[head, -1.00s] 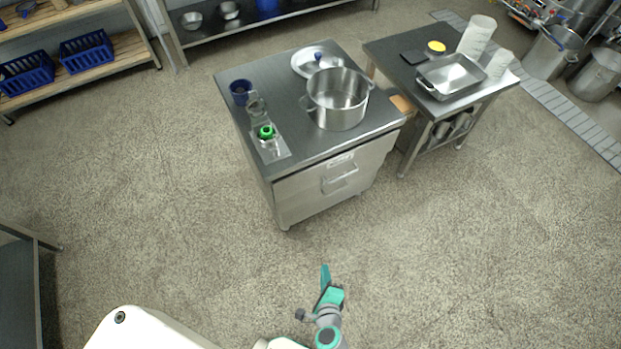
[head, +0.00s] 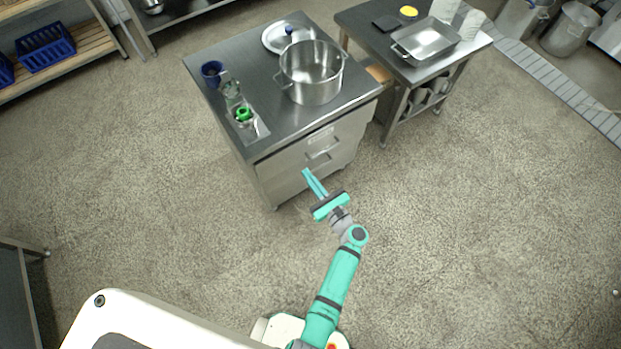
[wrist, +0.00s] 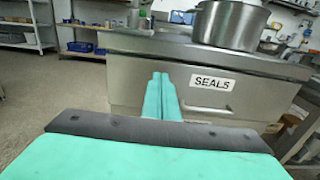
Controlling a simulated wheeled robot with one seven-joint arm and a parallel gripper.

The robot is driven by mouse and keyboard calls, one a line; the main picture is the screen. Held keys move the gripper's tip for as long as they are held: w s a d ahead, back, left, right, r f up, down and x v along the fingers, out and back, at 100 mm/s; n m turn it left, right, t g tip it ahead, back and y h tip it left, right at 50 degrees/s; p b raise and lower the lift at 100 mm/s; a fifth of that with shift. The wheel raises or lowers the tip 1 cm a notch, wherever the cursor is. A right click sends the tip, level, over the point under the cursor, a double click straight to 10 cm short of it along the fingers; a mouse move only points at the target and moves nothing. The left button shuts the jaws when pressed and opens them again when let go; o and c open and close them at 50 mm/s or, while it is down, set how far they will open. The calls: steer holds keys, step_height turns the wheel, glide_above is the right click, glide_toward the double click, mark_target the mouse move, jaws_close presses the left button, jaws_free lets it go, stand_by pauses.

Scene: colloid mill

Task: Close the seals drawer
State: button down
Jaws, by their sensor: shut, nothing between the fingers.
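The seals drawer (head: 291,168) is a steel front in the cabinet under the worktop. Its white SEALS label (wrist: 212,82) reads clearly in the wrist view, with a handle (wrist: 208,109) below it. I cannot tell how far out the drawer stands. My gripper (head: 305,171) is shut and empty. Its teal fingers point at the drawer front, left of the label and handle, as the wrist view (wrist: 160,80) also shows. Whether the fingertips touch the front is unclear.
On the worktop (head: 240,58) stand a large pot (head: 312,75), a lid (head: 287,37), a blue cup (head: 212,71) and a green-topped item (head: 243,115). A side table with a steel pan (head: 428,42) stands to the right. The floor around my arm is clear.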

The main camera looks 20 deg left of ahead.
mark_target(288, 148)
steer(key=x, duration=1)
steer(key=shift+a, duration=0.1)
steer(key=shift+w, duration=0.2)
